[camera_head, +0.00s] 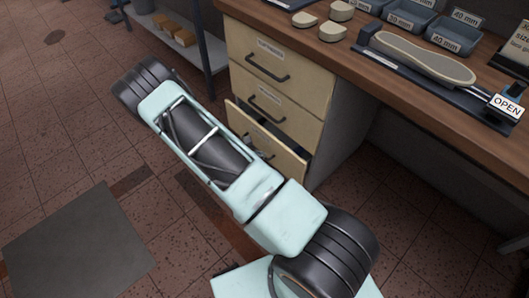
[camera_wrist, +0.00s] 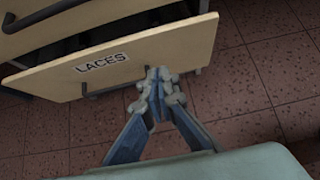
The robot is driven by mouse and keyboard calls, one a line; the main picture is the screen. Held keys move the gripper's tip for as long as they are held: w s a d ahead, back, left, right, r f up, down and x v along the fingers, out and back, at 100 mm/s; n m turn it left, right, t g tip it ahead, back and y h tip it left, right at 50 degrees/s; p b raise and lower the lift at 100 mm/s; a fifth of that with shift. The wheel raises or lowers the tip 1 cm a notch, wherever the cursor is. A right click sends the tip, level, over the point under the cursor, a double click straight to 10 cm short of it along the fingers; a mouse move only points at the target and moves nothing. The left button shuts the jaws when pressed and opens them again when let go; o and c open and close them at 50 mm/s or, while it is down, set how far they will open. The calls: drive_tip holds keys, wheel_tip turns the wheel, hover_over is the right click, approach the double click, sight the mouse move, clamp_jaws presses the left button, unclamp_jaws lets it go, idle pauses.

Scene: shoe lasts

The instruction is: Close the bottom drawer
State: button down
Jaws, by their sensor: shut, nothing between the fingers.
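The bottom drawer (camera_head: 285,152) of the cream drawer unit under the wooden bench stands partly open in the head view. A dark bar handle sits low on that front, partly hidden behind my gripper. My gripper (camera_wrist: 157,75) is shut and empty, its fingertips at the drawer front close to the handle. I cannot tell whether they touch.
The middle drawer (camera_head: 272,108) and top drawer (camera_head: 268,62) look shut, each with a dark handle. The wooden bench (camera_head: 390,85) above holds shoe parts, grey bins and an "OPEN" sign. A shelf rack (camera_head: 195,45) stands left of the unit.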

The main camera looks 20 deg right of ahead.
sight(283, 145)
drive_tip(key=shift+w+d+f+b, duration=0.5)
drive_tip(key=shift+d+f, duration=0.35)
drive_tip(key=shift+d, duration=0.7)
drive_tip(key=shift+w+d+f+b, duration=0.35)
drive_tip(key=shift+w+d+f, duration=0.4)
drive_tip(key=shift+d, duration=0.8)
drive_tip(key=shift+w+d+f+b, duration=0.4)
drive_tip(key=shift+d+f, duration=0.6)
drive_tip(key=shift+d, duration=0.55)
drive_tip(key=shift+w+d+b, duration=0.25)
drive_tip(key=shift+d, duration=0.45)
drive_tip(key=shift+w+d+b, duration=0.2)
drive_tip(key=shift+w+d, duration=0.05)
drive_tip(key=shift+d, duration=0.4)
